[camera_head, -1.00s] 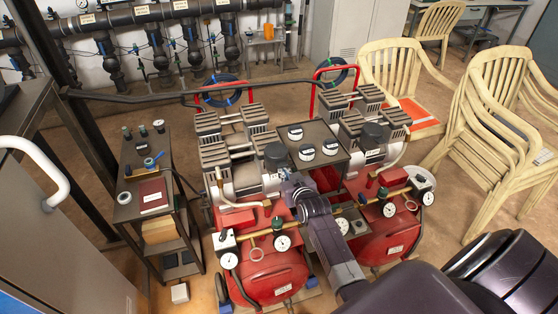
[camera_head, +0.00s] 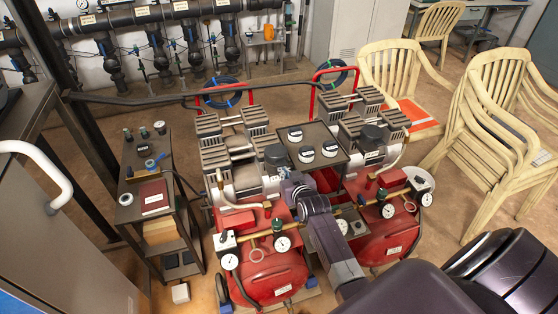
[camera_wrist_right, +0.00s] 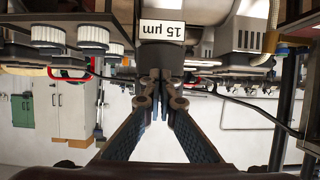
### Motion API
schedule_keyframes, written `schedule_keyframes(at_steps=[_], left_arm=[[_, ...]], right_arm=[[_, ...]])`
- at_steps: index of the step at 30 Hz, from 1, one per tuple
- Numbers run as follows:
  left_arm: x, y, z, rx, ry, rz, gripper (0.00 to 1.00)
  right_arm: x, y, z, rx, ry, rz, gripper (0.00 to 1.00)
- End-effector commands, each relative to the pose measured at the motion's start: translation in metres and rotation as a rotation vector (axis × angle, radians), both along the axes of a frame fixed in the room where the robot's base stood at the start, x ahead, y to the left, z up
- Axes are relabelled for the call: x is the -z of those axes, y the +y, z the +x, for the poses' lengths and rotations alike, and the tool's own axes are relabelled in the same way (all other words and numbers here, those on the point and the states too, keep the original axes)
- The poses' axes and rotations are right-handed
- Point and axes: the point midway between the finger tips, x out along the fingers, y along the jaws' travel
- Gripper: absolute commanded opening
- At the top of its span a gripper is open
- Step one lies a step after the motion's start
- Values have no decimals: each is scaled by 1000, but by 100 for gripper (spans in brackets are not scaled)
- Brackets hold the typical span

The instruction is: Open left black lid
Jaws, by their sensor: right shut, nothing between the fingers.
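The left black lid (camera_head: 275,155) is a short dark cylinder on top of the left compressor, and it looks closed. A similar right black lid (camera_head: 371,133) sits on the right compressor. My right gripper (camera_head: 286,177) is just in front of and below the left lid in the head view. In the right wrist view, which is upside down, the gripper (camera_wrist_right: 161,82) is shut and empty. Its fingertips overlap the dark lid (camera_wrist_right: 160,55), beside a white "15 µm" label (camera_wrist_right: 162,29). I cannot tell whether they touch it. My left gripper is not in view.
Red tanks (camera_head: 268,268) with gauges lie in front. A small cart (camera_head: 152,185) stands left, stacked chairs (camera_head: 495,130) right. Pipes (camera_head: 140,18) line the back wall.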

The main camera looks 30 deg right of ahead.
Motion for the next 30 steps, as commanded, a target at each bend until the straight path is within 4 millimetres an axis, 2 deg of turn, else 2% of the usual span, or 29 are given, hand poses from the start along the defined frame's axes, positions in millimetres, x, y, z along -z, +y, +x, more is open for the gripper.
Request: schedule_keyframes(at_steps=[15,30], left_arm=[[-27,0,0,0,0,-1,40],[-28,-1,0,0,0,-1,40]], right_arm=[[-28,-1,4,0,0,0,0],[-31,-1,5,0,-1,-1,0]])
